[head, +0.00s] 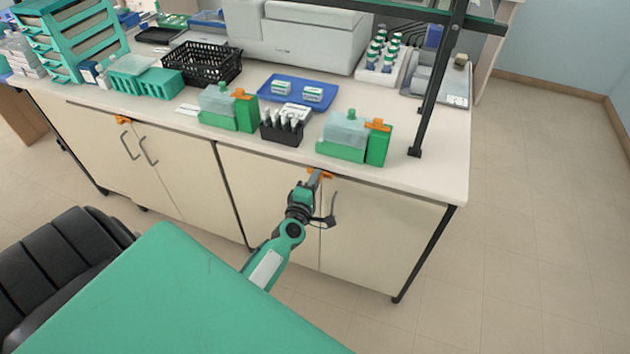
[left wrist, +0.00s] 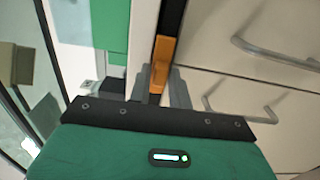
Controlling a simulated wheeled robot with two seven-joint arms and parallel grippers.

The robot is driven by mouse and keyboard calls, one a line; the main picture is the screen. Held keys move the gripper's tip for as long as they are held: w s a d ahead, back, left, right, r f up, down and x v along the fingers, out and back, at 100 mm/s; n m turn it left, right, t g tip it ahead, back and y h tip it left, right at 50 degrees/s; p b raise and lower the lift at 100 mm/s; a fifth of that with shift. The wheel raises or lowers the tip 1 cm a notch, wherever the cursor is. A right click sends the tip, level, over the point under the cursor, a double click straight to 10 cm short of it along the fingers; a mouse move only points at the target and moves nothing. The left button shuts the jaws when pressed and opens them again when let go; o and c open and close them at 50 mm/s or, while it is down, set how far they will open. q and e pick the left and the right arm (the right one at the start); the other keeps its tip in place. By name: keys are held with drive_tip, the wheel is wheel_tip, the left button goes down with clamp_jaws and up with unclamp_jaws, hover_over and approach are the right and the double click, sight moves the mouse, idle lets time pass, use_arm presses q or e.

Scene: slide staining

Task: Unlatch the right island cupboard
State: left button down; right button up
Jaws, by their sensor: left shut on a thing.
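The right island cupboard (head: 372,235) has two cream doors under the counter. Its orange latch (head: 327,174) sits at the top where the doors meet, and it also shows in the left wrist view (left wrist: 162,62). My left gripper (head: 314,178) is at the latch, with its grey fingers (left wrist: 161,80) on either side of the orange piece and shut on it. The fingers and wrist hide part of the latch and one door's handle in the head view. Both doors look closed. My right gripper is not in view.
The left cupboard, with its own orange latch (head: 122,120), stands farther left. On the counter (head: 420,178) above are green-based containers (head: 345,137), a black tube rack (head: 284,128) and a blue tray (head: 300,90). A black chair (head: 62,262) is at lower left. The floor at right is clear.

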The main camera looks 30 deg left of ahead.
use_arm(q)
drive_tip(key=c, duration=1.4)
unclamp_jaws()
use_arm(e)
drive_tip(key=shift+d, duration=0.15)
use_arm(q)
drive_tip(key=shift+s, duration=0.1)
